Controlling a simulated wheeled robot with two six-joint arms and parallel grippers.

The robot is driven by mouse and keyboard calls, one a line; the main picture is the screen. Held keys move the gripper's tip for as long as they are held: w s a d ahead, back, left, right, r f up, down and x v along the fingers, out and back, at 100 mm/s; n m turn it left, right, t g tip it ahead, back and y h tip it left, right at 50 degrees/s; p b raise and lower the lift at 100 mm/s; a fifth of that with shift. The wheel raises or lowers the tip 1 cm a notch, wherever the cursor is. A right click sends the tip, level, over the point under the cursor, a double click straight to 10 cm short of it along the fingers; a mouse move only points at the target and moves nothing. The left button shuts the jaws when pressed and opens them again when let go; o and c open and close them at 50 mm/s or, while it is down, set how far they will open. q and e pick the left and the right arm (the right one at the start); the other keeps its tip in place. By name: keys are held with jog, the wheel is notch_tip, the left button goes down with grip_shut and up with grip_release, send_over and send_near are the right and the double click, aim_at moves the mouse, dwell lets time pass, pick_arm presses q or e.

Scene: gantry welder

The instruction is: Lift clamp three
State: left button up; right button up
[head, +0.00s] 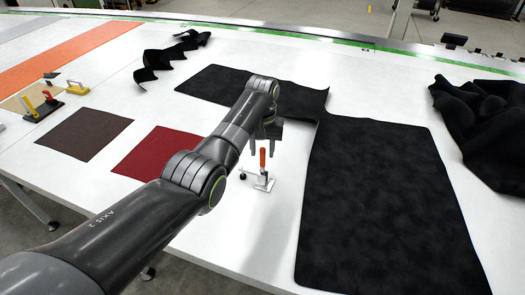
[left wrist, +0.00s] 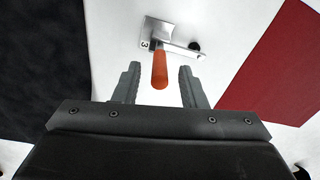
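Clamp three (head: 263,178) is a small metal toggle clamp with an orange-red handle, standing on the white table. In the left wrist view, clamp three (left wrist: 160,68) shows the number 3 on its base plate and a black round tip on its arm. My left gripper (head: 268,132) is just beyond and above the clamp in the head view, pointing down. In the left wrist view the left gripper (left wrist: 157,84) has its fingers apart, one on each side of the orange handle, with gaps visible on both sides. My right gripper is in neither view.
Black fabric (head: 385,200) lies flat right of the clamp, with crumpled black fabric (head: 485,120) farther right. A red swatch (head: 160,150) and a brown swatch (head: 85,134) lie left. Other clamps (head: 40,105) stand at the far left. White table around the clamp is bare.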

pick_arm(q)
jog(key=shift+f, duration=1.25)
jog(key=shift+c, duration=0.4)
grip_shut()
